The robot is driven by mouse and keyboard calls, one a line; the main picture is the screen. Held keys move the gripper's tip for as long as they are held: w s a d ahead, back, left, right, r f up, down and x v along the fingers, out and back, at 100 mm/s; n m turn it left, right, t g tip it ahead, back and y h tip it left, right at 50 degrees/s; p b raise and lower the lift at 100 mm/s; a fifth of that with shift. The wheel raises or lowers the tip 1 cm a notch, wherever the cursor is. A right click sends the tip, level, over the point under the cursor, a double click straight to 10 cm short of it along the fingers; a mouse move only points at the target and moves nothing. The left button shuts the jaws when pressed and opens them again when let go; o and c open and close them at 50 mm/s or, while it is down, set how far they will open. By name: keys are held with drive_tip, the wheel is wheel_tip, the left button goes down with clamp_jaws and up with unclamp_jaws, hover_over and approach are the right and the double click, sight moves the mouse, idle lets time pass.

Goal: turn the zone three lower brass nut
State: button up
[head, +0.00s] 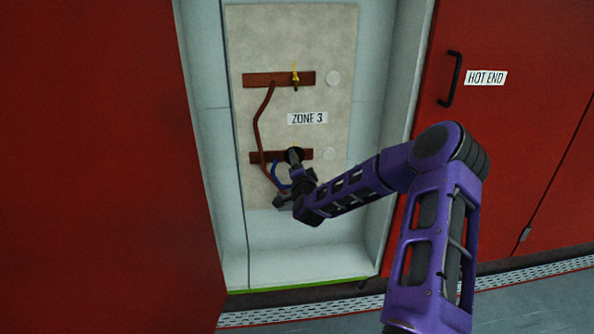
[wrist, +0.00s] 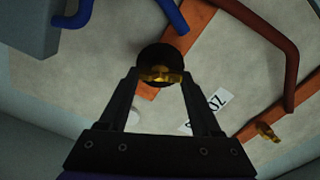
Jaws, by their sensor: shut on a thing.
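The lower brass nut (wrist: 160,75) sits in front of a round dark fitting (wrist: 163,58) on the lower copper-brown bar. My gripper (wrist: 160,78) is shut on this nut, with one fingertip at each side of it. In the head view my gripper (head: 296,158) reaches the lower bar (head: 265,157) below the ZONE 3 label (head: 307,118), and mostly hides the nut. The upper brass nut (head: 295,77) is on the upper bar (head: 262,79), clear of my gripper; it also shows in the wrist view (wrist: 267,132).
A brown cable (head: 256,120) links the two bars at the left. A blue cable (head: 273,174) curves close by my gripper. The pale panel (head: 335,35) stands in a recess between red doors (head: 100,160). The HOT END door has a black handle (head: 451,80).

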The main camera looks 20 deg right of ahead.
drive_tip(key=shift+m+b, duration=1)
drive_tip(key=shift+m, duration=1.2)
drive_tip(key=o, duration=1.4)
drive_tip(key=p+v, duration=0.1)
drive_tip(key=v, duration=1.6)
drive_tip(key=shift+s, duration=0.25)
